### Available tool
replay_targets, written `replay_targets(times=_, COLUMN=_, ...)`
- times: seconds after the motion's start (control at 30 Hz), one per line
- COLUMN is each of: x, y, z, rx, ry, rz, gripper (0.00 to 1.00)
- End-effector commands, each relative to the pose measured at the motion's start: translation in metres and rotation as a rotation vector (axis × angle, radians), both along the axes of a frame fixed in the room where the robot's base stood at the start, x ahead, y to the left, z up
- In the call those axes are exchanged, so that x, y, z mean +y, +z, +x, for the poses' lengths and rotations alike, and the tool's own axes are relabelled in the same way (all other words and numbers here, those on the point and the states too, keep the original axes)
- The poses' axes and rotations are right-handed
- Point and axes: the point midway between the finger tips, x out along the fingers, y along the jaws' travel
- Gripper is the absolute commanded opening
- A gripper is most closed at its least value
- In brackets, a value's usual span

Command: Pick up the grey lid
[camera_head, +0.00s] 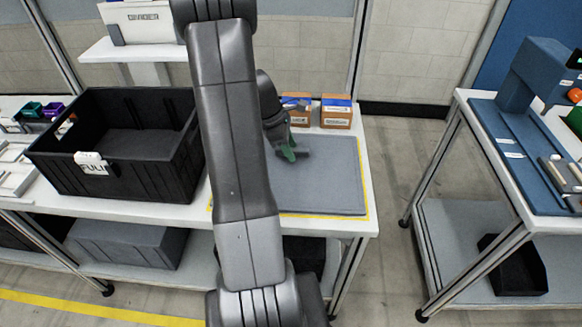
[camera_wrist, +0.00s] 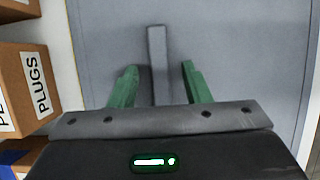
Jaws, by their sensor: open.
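The grey lid (camera_wrist: 157,50) shows in the wrist view as a narrow, flat-looking grey bar on the grey mat (camera_wrist: 240,40). My gripper (camera_wrist: 160,66) is open, with one green finger on each side of the bar and a gap on both sides. The bar's far end reaches beyond the fingertips; its near end is hidden behind the gripper body. In the head view my gripper (camera_head: 288,152) is low over the mat (camera_head: 330,185), and a small dark grey part of the lid (camera_head: 304,154) shows beside the fingers. I cannot tell the exact height of the fingers above the mat.
Small cardboard boxes (camera_head: 336,112) stand behind the mat; one marked PLUGS (camera_wrist: 38,85) is close at left in the wrist view. A large black crate (camera_head: 150,175) stands left of my arm. The mat's right part is clear. Another bench (camera_head: 560,228) stands at right.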

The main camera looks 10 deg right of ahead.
Motion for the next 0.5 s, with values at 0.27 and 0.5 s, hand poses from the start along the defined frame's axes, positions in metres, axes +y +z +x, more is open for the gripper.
replay_targets(times=0.27, x=0.0001, y=-0.0001, z=0.0, rx=0.0, ry=0.0, rz=0.0, gripper=0.44)
replay_targets(times=0.5, x=0.0001, y=-0.0018, z=0.0, rx=0.0, ry=0.0, rz=0.0, gripper=0.3)
